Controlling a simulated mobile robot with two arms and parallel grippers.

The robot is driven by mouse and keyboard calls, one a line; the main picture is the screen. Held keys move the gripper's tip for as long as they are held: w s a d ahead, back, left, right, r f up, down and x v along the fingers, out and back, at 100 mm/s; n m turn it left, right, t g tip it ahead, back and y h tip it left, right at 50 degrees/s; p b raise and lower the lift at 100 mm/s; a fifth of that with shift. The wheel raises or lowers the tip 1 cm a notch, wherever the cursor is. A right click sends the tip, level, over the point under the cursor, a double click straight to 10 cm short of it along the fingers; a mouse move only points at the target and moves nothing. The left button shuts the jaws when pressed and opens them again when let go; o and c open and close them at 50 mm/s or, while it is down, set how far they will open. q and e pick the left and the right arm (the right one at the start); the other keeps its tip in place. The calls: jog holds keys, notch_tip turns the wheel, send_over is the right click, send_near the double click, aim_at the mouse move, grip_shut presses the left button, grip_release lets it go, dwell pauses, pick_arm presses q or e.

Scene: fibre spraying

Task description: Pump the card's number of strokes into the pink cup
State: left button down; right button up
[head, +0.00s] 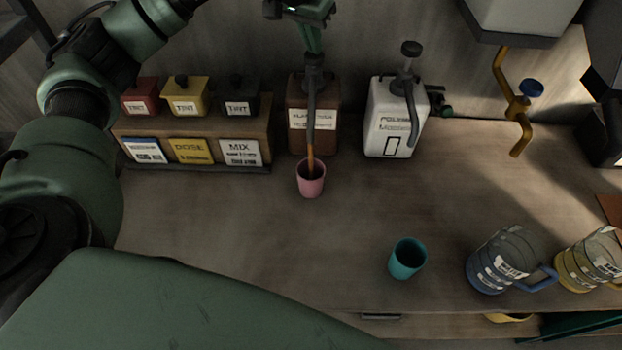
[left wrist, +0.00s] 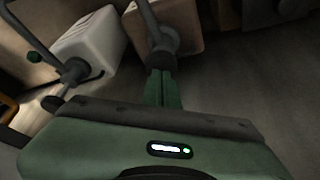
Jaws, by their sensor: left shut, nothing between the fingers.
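The pink cup (head: 311,182) stands upright on the bench in front of the brown pump bottle (head: 324,142). The bottle's long spout (head: 311,115) reaches out over the cup, and a brown-orange stream (head: 310,160) shows between its tip and the cup. My left gripper (head: 314,45) is shut and empty, fingers pointing down onto the pump head (head: 314,75), which sits low by the bottle's top. The left wrist view also shows the shut green fingers (left wrist: 162,88) at the pump. A yellow DOSE card (head: 190,151) stands at the left; its small print is unreadable. My right gripper is out of view.
A white pump bottle (head: 395,120) stands right of the brown one, its pump head raised. Tint bottles (head: 184,98) stand on a shelf at left. A teal cup (head: 407,260) and blue-handled jug (head: 498,262) stand near the front edge. The middle bench is clear.

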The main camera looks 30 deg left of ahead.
pick_arm(q)
jog(key=shift+f, duration=0.1)
jog(key=shift+r+p, duration=1.65)
jog(key=shift+r, duration=0.55)
jog(key=shift+f, duration=0.15)
jog(key=shift+f+b, duration=1.5)
jog(key=shift+f, duration=0.6)
jog(key=shift+r, duration=0.1)
jog(key=shift+r+p, duration=1.6)
jog(key=shift+r, duration=0.55)
